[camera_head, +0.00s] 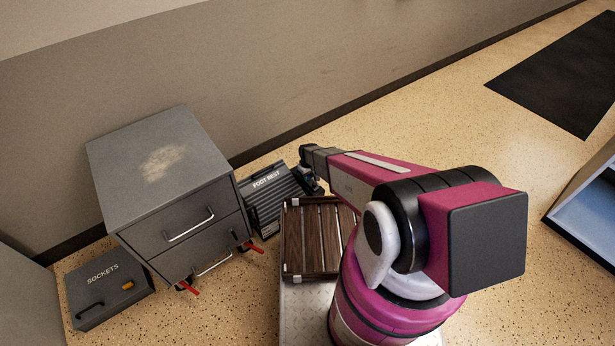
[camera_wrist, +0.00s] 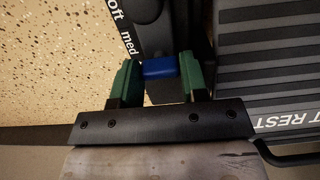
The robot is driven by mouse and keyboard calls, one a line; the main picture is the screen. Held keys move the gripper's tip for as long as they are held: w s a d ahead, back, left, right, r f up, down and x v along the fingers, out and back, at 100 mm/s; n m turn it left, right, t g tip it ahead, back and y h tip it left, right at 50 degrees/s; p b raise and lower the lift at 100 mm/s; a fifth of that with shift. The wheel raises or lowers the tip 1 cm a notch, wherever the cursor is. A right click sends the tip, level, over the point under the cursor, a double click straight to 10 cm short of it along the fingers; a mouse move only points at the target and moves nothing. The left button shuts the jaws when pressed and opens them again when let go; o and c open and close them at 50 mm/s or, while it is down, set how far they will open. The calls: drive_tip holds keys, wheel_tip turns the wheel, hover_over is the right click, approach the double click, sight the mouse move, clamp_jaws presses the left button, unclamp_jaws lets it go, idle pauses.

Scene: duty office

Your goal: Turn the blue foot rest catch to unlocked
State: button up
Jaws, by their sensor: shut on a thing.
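The dark ribbed foot rest (camera_head: 266,206) stands on the floor beside the drawer cabinet, with its white label toward me. In the wrist view its ribbed plate (camera_wrist: 265,65) fills the right side. The blue catch (camera_wrist: 160,69) sits between the green fingertips of my gripper (camera_wrist: 160,80), which is shut on it. Beside the catch, white lettering reads "oft" and "med" on a dark part; the rest of the lettering is cut off or hidden. In the head view my gripper (camera_head: 312,185) is at the foot rest's right end, and my arm hides the catch there.
A grey drawer cabinet (camera_head: 150,205) stands left of the foot rest, with red levers at its base. A grey box labelled SOCKETS (camera_head: 107,290) lies at the lower left. A slatted wooden crate (camera_head: 310,240) is close in front. A dark mat (camera_head: 560,75) lies at the upper right.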

idle(0.4)
drive_tip(key=o, duration=0.9)
drive_tip(key=shift+r, duration=0.15)
wheel_tip(320, 180, up, 7)
drive_tip(key=shift+s+r, duration=0.1)
drive_tip(key=shift+r, duration=0.35)
